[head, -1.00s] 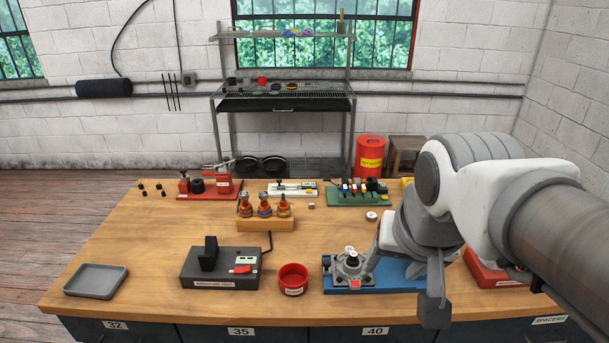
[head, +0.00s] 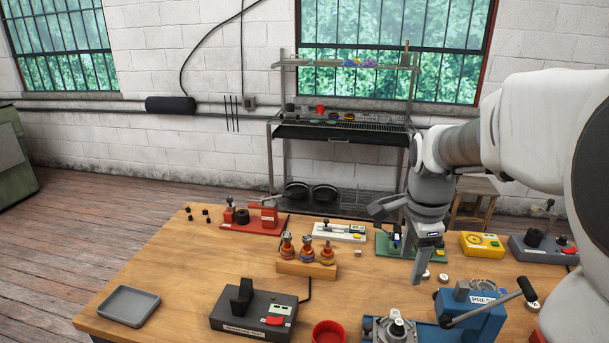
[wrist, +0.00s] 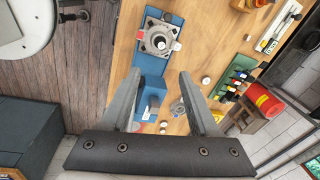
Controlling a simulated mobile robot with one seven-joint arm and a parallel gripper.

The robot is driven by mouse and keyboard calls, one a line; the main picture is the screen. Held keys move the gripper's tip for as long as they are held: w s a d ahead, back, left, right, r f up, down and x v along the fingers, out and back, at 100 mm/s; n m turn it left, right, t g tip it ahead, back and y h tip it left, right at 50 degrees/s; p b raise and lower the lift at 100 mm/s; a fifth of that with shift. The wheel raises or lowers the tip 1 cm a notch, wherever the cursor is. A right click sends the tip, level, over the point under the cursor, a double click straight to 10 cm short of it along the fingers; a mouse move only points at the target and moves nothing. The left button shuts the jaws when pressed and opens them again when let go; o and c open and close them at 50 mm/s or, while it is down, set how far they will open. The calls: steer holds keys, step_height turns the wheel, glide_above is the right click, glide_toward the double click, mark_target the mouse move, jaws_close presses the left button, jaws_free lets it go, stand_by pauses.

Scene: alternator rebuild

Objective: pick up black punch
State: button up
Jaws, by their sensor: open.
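A green rack (head: 440,253) stands on the right part of the bench, partly hidden behind my gripper in the head view. It also shows in the wrist view (wrist: 232,84), right of my fingers, holding several small upright pieces with dark, red, blue and yellow parts. I cannot tell for sure which piece is the black punch. My gripper (head: 403,243) is open and empty, in front of the rack and above the bench in the head view. Its two fingers are spread apart in the wrist view (wrist: 160,76).
A blue press (head: 470,312) stands front right, with a red bowl (head: 328,333) left of it. A wooden stand (head: 305,268) with several bottle-like parts is left of my gripper. A yellow box (head: 483,245) is to the right. Bare bench lies near the grey tray (head: 128,306).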

step_height(320, 180, down, 4)
steer(key=w+d+m+g, duration=0.1)
steer(key=w+d+m, duration=0.2)
steer(key=m, duration=0.2)
steer(key=p, duration=0.1)
glide_above(399, 321)
steer(key=shift+m+g+y, duration=0.3)
steer(key=shift+m+y, duration=0.1)
steer(key=f, duration=1.2)
steer(key=shift+s+d+f, duration=0.15)
steer(key=shift+s, duration=0.2)
steer(key=shift+w+a+f+p, duration=0.15)
steer(key=shift+f+p, duration=0.1)
steer(key=shift+f, duration=1.3)
steer(key=shift+w+a+f+p, duration=0.15)
steer(key=shift+f+p, duration=0.1)
steer(key=shift+f, duration=1.3)
steer(key=shift+d, duration=0.1)
jaws_close()
